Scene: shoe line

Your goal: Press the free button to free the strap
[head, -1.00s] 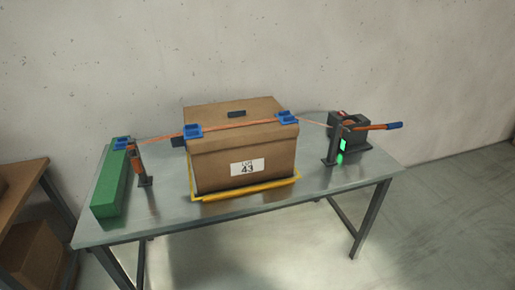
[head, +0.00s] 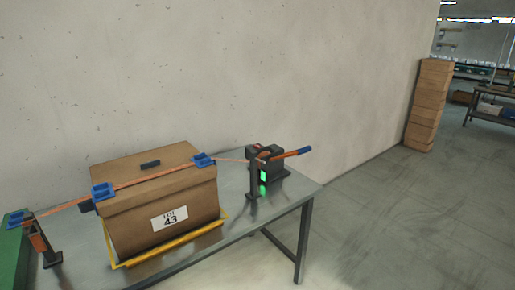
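An orange strap (head: 140,183) runs over the top of a brown carton (head: 150,212) labelled LOT 43, through blue corner pieces (head: 103,192) on its edges. The strap reaches a dark strapping device (head: 267,165) at the right of the table. This device has a lit green indicator (head: 263,176), a small red part (head: 257,146) on top and an orange lever with a blue grip (head: 304,151) pointing right. I cannot tell which part is the free button. Neither gripper is in view.
The carton sits in a yellow frame (head: 168,248) on a grey metal table (head: 236,218). A post (head: 45,247) and a green block (head: 13,258) are at the left. Open floor lies to the right, with stacked cartons (head: 429,105) by the wall.

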